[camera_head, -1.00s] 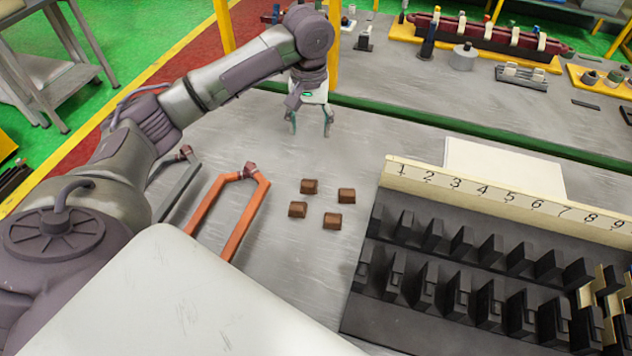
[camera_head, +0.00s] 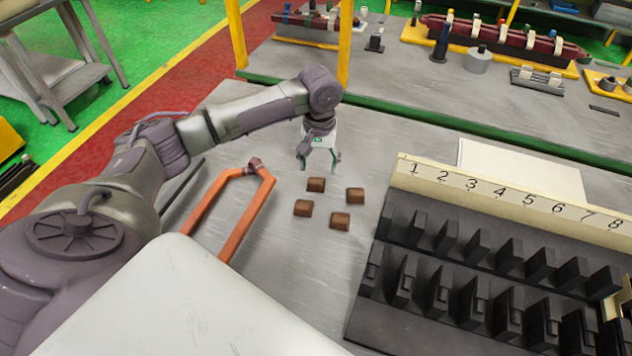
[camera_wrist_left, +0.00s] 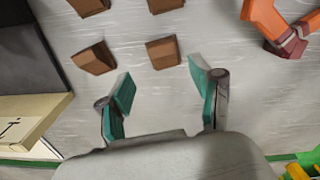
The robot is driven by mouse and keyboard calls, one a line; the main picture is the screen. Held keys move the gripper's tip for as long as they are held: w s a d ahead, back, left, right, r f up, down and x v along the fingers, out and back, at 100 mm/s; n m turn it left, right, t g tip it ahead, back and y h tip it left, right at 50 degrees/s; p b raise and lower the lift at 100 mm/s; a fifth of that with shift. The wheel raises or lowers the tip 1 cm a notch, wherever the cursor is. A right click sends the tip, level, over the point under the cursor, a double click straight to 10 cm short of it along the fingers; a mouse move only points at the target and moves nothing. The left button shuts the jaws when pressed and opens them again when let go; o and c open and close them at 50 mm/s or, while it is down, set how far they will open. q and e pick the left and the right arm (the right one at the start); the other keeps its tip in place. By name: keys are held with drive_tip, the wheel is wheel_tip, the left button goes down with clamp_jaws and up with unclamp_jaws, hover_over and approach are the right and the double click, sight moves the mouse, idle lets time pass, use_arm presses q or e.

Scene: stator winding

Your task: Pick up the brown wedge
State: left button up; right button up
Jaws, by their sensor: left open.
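Several brown wedges lie on the grey table in a loose square: one at the back left (camera_head: 316,185), one at the back right (camera_head: 355,195), one at the front left (camera_head: 303,208) and one at the front right (camera_head: 340,221). My left gripper (camera_head: 318,166) is open and empty, just behind the back left wedge and above the table. In the left wrist view, one wedge (camera_wrist_left: 163,53) lies just ahead of the open fingertips (camera_wrist_left: 160,80), and another (camera_wrist_left: 94,58) lies to its left. Two more are cut by the top edge. My right gripper is not in view.
An orange coil (camera_head: 247,208) lies left of the wedges; its end shows in the left wrist view (camera_wrist_left: 275,25). A black slotted rack (camera_head: 450,265) with a numbered strip (camera_head: 500,195) stands at the right. A white sheet (camera_head: 520,168) lies behind it.

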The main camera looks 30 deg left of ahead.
sight(316, 179)
use_arm(q)
drive_tip(key=f, duration=0.2)
drive_tip(key=f+p, duration=0.1)
drive_tip(key=f, duration=0.2)
drive_tip(key=shift+s+a+f, duration=0.2)
drive_tip(key=shift+a+f, duration=0.1)
drive_tip(key=shift+f, duration=0.05)
drive_tip(key=shift+c, duration=0.2)
clamp_jaws()
drive_tip(key=shift+r, duration=0.1)
